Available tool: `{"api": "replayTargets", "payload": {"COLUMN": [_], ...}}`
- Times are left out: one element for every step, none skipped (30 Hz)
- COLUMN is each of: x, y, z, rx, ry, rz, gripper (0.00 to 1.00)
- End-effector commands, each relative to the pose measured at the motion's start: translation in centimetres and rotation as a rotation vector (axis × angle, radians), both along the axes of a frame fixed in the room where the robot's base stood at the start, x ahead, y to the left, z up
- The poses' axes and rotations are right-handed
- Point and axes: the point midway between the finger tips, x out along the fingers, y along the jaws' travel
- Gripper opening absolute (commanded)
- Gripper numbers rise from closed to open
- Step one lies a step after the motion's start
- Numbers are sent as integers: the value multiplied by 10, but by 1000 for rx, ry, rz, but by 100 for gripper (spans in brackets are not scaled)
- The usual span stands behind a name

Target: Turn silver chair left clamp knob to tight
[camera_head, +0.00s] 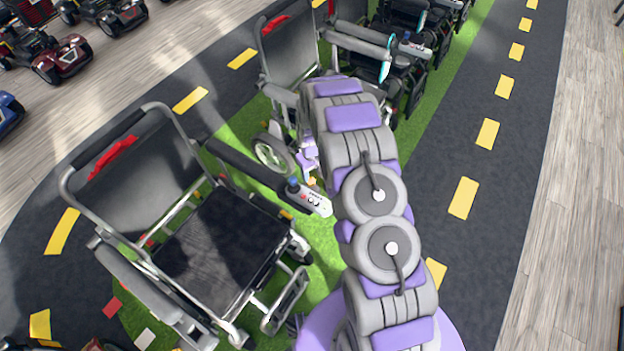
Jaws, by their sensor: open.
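A wheelchair with a silver tube frame (180,150), black seat and dark backrest stands at the left front. I cannot make out a clamp knob with certainty; a small orange piece (286,214) shows under that armrest. My arm reaches up the middle and bends down at its far end. My gripper (311,172) hangs there, just beyond the controller and beside a wheel of the chair behind. It is small and partly hidden, open, with nothing seen in it.
A second grey wheelchair (292,50) stands close behind, with more dark chairs beyond it. Mobility scooters (52,58) are parked at the upper left. The dark road strip (450,150) with yellow dashes at the right is clear. A green strip (322,240) lies under the chairs.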

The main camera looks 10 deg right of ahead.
Motion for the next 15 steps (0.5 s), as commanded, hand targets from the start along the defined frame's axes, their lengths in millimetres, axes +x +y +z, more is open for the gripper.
{"api": "replayTargets", "payload": {"x": [-1,-1,-1,-1,-1,-1,-1,-1,0,0,0,0,0,0,0], "y": [1,1,2,2,2,2,2,2,1,1,1,1,0,0,-1], "z": [-12,-16,-22,-26,-29,-32,-33,-34,-35,-35,-35,-35,-35,-34,-34], "rx": [-1,-1,-2,-2,-3,-3,-3,-2,-1,-1,0,0,0,1,1], "ry": [3,3,2,3,2,2,1,2,1,0,0,-1,-1,-1,-1], "rz": [2,2,2,2,2,2,2,2,1,1,1,1,1,0,0], "gripper": [47,47,47,47,47,47,47,47,47,47,47,47,47,47,47]}}
